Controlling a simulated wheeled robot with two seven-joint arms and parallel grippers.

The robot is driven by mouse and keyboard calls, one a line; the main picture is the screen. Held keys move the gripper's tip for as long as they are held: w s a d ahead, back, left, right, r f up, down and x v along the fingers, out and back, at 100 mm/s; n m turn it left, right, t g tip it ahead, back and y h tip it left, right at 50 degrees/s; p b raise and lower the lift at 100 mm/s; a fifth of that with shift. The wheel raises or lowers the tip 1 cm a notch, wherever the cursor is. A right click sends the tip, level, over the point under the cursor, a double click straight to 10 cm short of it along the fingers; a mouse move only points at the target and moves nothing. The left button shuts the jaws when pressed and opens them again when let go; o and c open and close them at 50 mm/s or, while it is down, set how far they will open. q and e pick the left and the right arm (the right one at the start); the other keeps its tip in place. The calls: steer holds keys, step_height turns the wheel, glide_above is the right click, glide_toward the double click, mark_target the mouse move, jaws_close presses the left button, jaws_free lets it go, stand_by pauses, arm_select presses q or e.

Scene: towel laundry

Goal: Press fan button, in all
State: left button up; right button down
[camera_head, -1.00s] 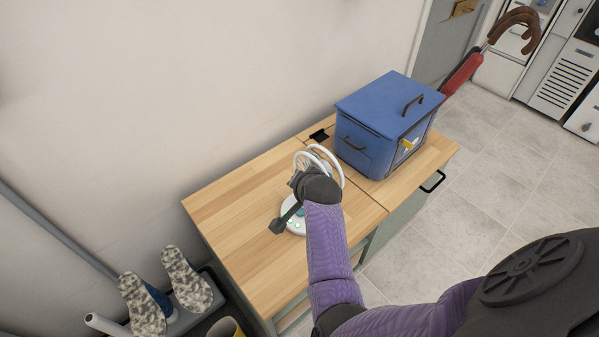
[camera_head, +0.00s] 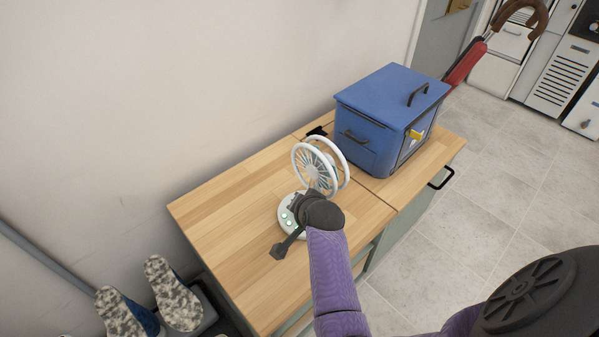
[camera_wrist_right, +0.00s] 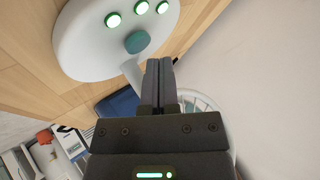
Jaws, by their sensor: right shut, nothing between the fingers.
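The white desk fan (camera_head: 316,168) stands upright on the wooden table (camera_head: 235,215), its round head tilted. Its round base (camera_head: 284,211) shows green lights in the head view. In the right wrist view the base (camera_wrist_right: 85,45) carries a teal button (camera_wrist_right: 137,42) and three round lights (camera_wrist_right: 112,20) glowing green. My right gripper (camera_wrist_right: 160,62) is shut and empty, its tips close to the teal button; a gap seems to show between them, but I cannot tell the depth. In the head view my right wrist hides part of the base. My left gripper is not in view.
A blue lidded box (camera_head: 385,115) with black handles stands behind the fan on the right. A red object with a brown handle (camera_head: 468,62) leans beyond it. Patterned shoes (camera_head: 173,293) are at lower left. The table's left part is clear.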

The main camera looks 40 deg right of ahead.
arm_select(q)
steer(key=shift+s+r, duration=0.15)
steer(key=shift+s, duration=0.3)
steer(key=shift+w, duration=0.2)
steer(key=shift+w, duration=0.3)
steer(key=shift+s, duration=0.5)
arm_select(e)
steer(key=shift+f, duration=0.1)
steer(key=shift+f, duration=0.35)
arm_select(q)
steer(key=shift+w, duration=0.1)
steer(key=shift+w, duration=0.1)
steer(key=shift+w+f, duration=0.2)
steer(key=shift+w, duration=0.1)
